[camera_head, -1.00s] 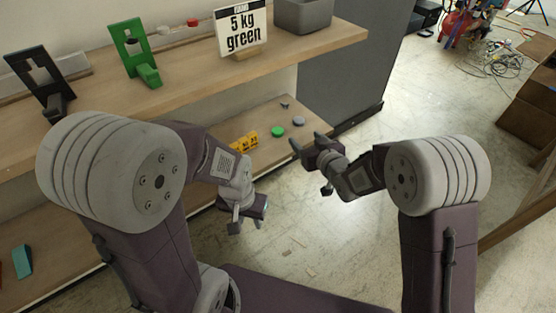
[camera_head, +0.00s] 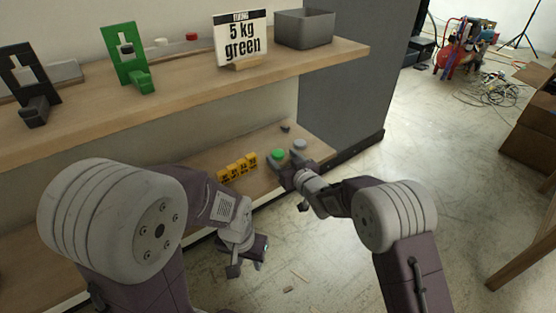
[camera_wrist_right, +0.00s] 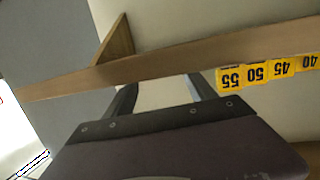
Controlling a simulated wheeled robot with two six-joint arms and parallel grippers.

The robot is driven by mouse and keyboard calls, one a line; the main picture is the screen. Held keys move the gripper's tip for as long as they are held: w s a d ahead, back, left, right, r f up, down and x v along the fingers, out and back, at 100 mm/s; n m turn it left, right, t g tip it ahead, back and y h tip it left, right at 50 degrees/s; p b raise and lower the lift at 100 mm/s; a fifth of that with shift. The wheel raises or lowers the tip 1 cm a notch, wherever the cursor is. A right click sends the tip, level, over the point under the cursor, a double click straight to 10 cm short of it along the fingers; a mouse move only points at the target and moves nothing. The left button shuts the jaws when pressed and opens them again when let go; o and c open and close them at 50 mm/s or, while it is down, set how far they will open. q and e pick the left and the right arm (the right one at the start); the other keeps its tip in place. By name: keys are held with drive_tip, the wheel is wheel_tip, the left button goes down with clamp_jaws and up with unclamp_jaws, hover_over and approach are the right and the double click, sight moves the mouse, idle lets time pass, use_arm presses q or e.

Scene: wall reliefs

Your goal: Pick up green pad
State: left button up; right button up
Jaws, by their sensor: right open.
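The green pad (camera_head: 278,154) is a small round disc on the lower shelf in the head view, next to a grey round pad (camera_head: 299,144). My right gripper (camera_head: 285,160) is open and empty. Its fingertips are by the shelf's front edge and overlap the near side of the green pad in the picture; I cannot tell the gap. In the right wrist view the two fingers (camera_wrist_right: 163,92) are spread apart at the shelf edge, and the green pad does not show there. My left gripper (camera_head: 246,263) hangs low in front of the shelf, apart from the pads.
Yellow number blocks (camera_head: 238,168) stand on the lower shelf left of the pads. A small dark piece (camera_head: 285,128) lies behind. The upper shelf (camera_head: 190,90) overhangs, bearing a "5 kg green" sign (camera_head: 241,38), a grey bin (camera_head: 304,28) and a green stand (camera_head: 130,58).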

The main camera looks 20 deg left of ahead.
drive_tip(key=shift+w+a+f, duration=0.35)
drive_tip(key=shift+w+a, duration=0.05)
drive_tip(key=shift+w, duration=0.1)
drive_tip(key=shift+w+a+r, duration=0.15)
drive_tip(key=shift+w, duration=0.05)
use_arm(q)
drive_tip(key=shift+f, duration=0.4)
use_arm(e)
clamp_jaws()
